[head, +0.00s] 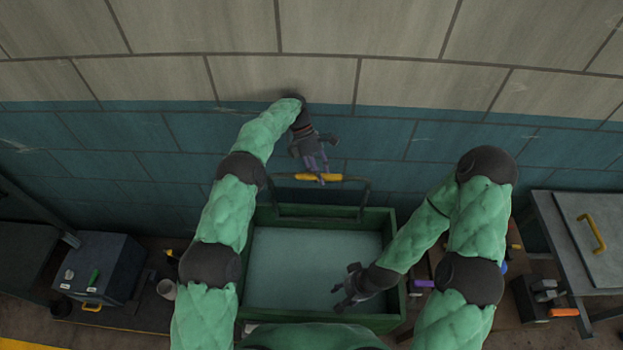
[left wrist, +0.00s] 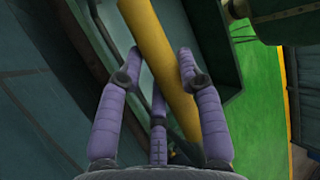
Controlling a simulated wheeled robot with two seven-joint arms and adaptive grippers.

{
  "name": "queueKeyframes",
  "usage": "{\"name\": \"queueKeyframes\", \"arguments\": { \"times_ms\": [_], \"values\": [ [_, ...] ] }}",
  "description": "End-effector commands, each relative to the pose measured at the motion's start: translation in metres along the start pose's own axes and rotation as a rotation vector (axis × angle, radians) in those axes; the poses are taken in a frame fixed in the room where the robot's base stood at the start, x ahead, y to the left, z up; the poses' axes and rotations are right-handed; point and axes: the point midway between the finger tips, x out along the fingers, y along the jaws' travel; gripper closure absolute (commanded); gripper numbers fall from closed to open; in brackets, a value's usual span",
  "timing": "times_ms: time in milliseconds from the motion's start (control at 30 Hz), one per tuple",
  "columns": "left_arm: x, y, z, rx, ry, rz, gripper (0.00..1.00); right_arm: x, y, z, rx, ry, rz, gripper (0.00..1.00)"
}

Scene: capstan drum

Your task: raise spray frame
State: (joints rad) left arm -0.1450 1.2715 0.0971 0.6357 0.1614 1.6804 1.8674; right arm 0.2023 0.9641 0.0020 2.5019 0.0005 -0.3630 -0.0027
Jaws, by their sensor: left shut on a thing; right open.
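The spray frame (head: 366,195) is a dark, thin bar frame with a yellow grip (head: 333,178) across its top. It stands above the back edge of the green tank (head: 397,250), which holds a pale surface, perhaps liquid. My left gripper (head: 322,171) reaches down from above and is shut on the yellow grip. In the left wrist view the purple fingers (left wrist: 160,62) lie on both sides of the yellow bar (left wrist: 150,40). My right gripper (head: 345,292) is open and empty over the front right part of the tank. The frame's lower part is hard to see.
A tiled wall (head: 400,140) rises close behind the tank. A dark box (head: 105,268) and a pale cup (head: 167,289) stand at the left. At the right are a grey cabinet (head: 590,225) with a yellow handle and a tool with an orange part (head: 564,312).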

Motion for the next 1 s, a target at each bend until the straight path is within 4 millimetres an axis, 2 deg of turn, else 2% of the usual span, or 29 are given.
{"name": "queueKeyframes", "arguments": {
  "times_ms": [33,100,667,700,733,1000],
  "values": [
    [0.007,0.011,-0.009,-0.01,0.009,0.012,1.0,0.002,0.001,0.0,0.001,0.0,0.0,0.5],
    [0.005,0.013,-0.009,-0.011,0.008,0.014,1.0,0.003,0.001,0.001,0.001,-0.001,0.0,0.5],
    [-0.007,0.015,-0.008,-0.01,0.003,0.03,1.0,0.004,0.002,0.001,0.0,-0.002,0.0,0.5],
    [-0.008,0.015,-0.008,-0.01,0.002,0.031,0.61,0.004,0.002,0.001,0.0,-0.002,0.0,0.5],
    [-0.008,0.015,-0.008,-0.01,0.002,0.031,0.54,0.004,0.002,0.001,0.0,-0.002,0.0,0.5],
    [-0.009,0.015,-0.006,-0.009,0.001,0.032,0.54,0.003,0.001,0.001,0.0,-0.002,0.0,0.5]
  ]
}}
